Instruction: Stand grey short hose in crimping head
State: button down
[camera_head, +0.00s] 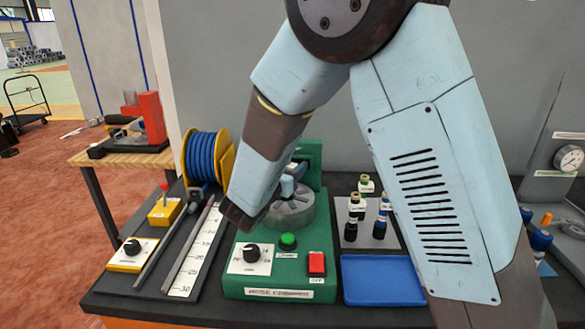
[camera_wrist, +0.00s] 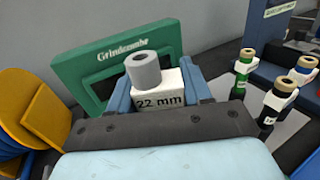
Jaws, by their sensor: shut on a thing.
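The grey short hose (camera_wrist: 143,72) shows in the wrist view as a grey ring-ended tube above a white tag block (camera_wrist: 158,98) marked "22 mm". My gripper (camera_wrist: 157,90) is shut on it, with a blue finger on each side. In the head view my gripper (camera_head: 290,180) is just above the crimping head (camera_head: 290,212), a round grey segmented part on the green crimping machine (camera_head: 275,282). My arm and gripper hide the hose's lower end and the middle of the head, so I cannot tell whether the hose is in the opening.
The machine has a black dial (camera_head: 251,253), a green button (camera_head: 288,240) and a red button (camera_head: 317,263). A grey rack (camera_head: 375,238) with several fitted hoses and an empty blue tray (camera_head: 380,280) stand right. A ruler (camera_head: 192,255) and blue hose reel (camera_head: 201,157) stand left.

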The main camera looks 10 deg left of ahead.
jog(key=shift+f, duration=0.4)
jog(key=c, duration=0.8)
grip_release()
jog(key=shift+v, duration=5.55)
jog(key=shift+d, duration=0.1)
jog(key=s+d+r+m+g+h, duration=0.1)
jog(key=d+r+m+g+h, duration=0.15)
jog(key=d+m+g, duration=0.75)
jog(key=s+d+r+m+g+h, duration=0.1)
jog(key=d+r+m, duration=0.25)
jog(key=d, duration=1.25)
jog(key=s+d+r+m+y, duration=0.2)
jog(key=s+d+m+y, duration=0.1)
jog(key=m, duration=0.3)
jog(key=s+d+r+m+y, duration=0.2)
jog(key=s+d+m+y, duration=0.1)
jog(key=s+m, duration=0.3)
jog(key=s+d+r+m+y, duration=0.2)
jog(key=s+d+m+y, duration=0.1)
jog(key=s+m+y, duration=0.1)
jog(key=shift+s+d+m, duration=0.4)
jog(key=shift+s+m, duration=0.35)
jog(key=shift+m, duration=0.3)
